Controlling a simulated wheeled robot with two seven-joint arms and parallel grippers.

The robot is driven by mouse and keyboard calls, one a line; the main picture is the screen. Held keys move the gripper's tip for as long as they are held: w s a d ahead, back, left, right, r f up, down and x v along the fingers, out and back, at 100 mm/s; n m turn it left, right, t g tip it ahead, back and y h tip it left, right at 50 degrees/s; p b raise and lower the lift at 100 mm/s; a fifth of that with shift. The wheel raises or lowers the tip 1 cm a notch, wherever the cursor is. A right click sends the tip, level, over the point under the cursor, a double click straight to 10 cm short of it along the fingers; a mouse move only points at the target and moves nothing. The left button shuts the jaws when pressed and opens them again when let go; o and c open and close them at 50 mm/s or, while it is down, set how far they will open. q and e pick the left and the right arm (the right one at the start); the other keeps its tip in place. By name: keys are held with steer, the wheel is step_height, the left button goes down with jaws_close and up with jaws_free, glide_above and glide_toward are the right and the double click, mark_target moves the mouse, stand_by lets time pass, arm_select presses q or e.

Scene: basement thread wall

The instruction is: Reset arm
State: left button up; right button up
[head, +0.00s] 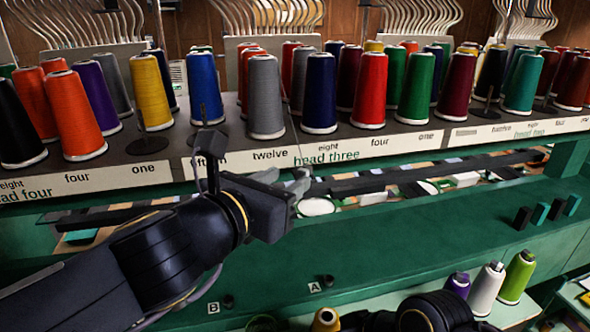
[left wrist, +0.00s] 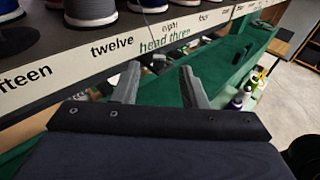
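My left gripper (head: 287,178) is in front of the thread shelf, just below the "twelve" label and the "head three" lettering. Its two grey fingers stand apart with nothing between them, as the left wrist view (left wrist: 160,78) shows. A dark rounded arm part of mine with a yellow ring shows at the bottom edge of the head view, right of centre. The fingers of my right gripper cannot be made out there. A yellow spool (head: 325,320) shows beside that dark part, cut off by the frame; whether it is held cannot be told.
The shelf edge (head: 390,146) carries rows of thread cones, including a grey cone (head: 266,95) and a navy cone (head: 319,92). Below runs a green ledge (head: 420,225), mostly clear, with small pegs (head: 541,213) at right. Purple, white and green cones (head: 517,277) stand at lower right.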

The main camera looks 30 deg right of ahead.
arm_select(q)
steer(key=a+f+m+t, duration=0.1)
steer(key=a+f+m, duration=0.2)
steer(key=a+m, duration=1.15)
steer(key=s+a+f+m+g+y, duration=0.2)
steer(key=s+a+f+m+y, duration=0.2)
steer(key=a+f, duration=0.7)
steer(key=s+a+f+m+g+y, duration=0.2)
steer(key=s+a+f+m+y, duration=0.2)
steer(key=s+a+f, duration=0.5)
steer(key=a+f+y, duration=0.1)
steer(key=a+y, duration=0.1)
steer(key=a, duration=0.3)
steer(key=shift+s+f+p, duration=0.15)
steer(key=shift+f+p, duration=0.15)
steer(key=shift+f, duration=0.1)
